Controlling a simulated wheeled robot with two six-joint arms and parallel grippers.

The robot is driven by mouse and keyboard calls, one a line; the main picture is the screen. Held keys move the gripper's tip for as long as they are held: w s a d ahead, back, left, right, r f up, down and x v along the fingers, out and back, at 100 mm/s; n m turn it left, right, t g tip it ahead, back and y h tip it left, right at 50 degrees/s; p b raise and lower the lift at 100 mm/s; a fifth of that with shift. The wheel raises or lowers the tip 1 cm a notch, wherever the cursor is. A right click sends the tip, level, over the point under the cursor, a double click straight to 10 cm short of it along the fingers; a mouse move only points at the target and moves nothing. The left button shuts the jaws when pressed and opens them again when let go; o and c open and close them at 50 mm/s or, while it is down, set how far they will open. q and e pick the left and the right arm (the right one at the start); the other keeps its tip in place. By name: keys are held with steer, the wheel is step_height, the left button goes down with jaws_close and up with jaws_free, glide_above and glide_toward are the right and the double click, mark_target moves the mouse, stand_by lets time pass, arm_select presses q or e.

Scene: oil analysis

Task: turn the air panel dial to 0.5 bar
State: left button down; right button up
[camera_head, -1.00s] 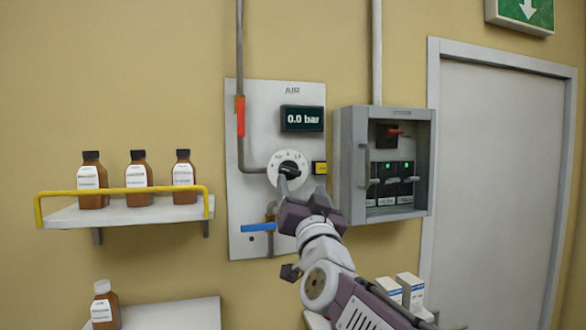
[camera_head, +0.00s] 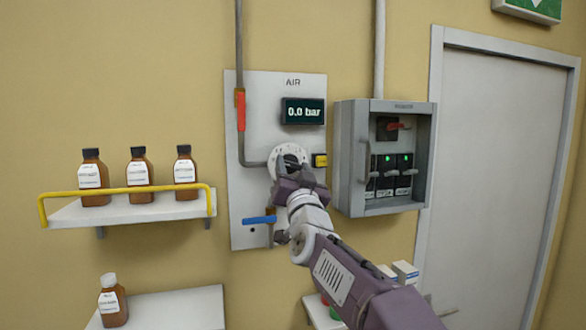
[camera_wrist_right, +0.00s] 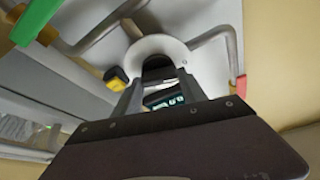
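The air panel (camera_head: 262,95) is a pale plate on the wall. Its display (camera_head: 303,112) reads 0.0 bar. The white round dial (camera_head: 278,153) sits below the display, partly hidden by my right gripper (camera_head: 287,168). In the right wrist view the dial (camera_wrist_right: 160,47) is ahead, with its black knob (camera_wrist_right: 158,68) between the two spread fingers of my right gripper (camera_wrist_right: 160,82). The fingers are at the knob's sides; whether they touch it I cannot tell. The display (camera_wrist_right: 165,98) shows between the fingers. My left gripper is not in view.
A yellow button box (camera_head: 320,160) is right of the dial. A blue-handled valve (camera_head: 259,219) is below, and a red-handled pipe (camera_head: 240,108) is at left. A grey breaker box (camera_head: 347,155) stands close at right. A shelf (camera_head: 130,212) with brown bottles is at left.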

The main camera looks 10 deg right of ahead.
steer(key=m+h+p, duration=0.1)
steer(key=m+p, duration=0.1)
steer(key=m, duration=0.1)
steer(key=shift+a+r+m+g+h, duration=0.1)
steer(key=shift+r+m+g+h, duration=0.05)
steer(key=shift+m+g+h, duration=0.2)
steer(key=m+g+h+p, duration=0.1)
steer(key=m+p, duration=0.2)
steer(key=m, duration=0.1)
steer(key=shift+h, duration=0.35)
steer(key=shift+m+g+p, duration=0.35)
steer(key=shift+m+p, duration=0.05)
steer(key=shift+m, duration=0.35)
steer(key=shift+h, duration=0.3)
steer(key=o, duration=1.4)
steer(key=shift+c, duration=0.2)
